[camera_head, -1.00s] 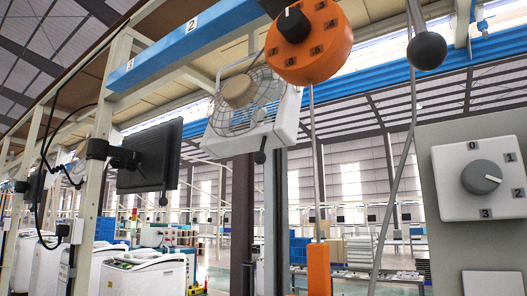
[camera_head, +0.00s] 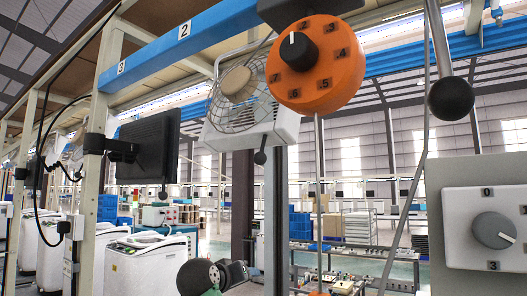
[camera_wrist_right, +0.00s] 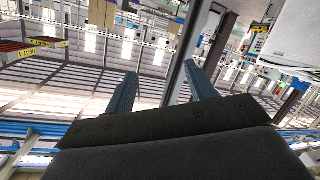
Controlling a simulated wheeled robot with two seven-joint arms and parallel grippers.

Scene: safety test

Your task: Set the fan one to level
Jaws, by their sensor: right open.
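The fan (camera_head: 236,98) with its round wire cage hangs from the overhead frame in the head view. In front of it is an orange round dial housing (camera_head: 335,88) with numbers and a black knob (camera_head: 299,50), whose white mark points to the upper left. A white dial plate (camera_head: 465,206) on a grey panel carries a grey knob (camera_head: 493,230), its mark pointing right and slightly down. It is marked 0 at the top and 3 at the bottom. My right gripper (camera_wrist_right: 162,85) is open and empty in the right wrist view. My left gripper is not in view.
A lever with a black ball (camera_head: 451,98) hangs between the orange dial and the grey panel (camera_head: 445,172). A black monitor (camera_head: 150,152) is at the left on a post. White machines (camera_head: 143,268) stand at the lower left. A blue beam (camera_head: 170,37) runs overhead.

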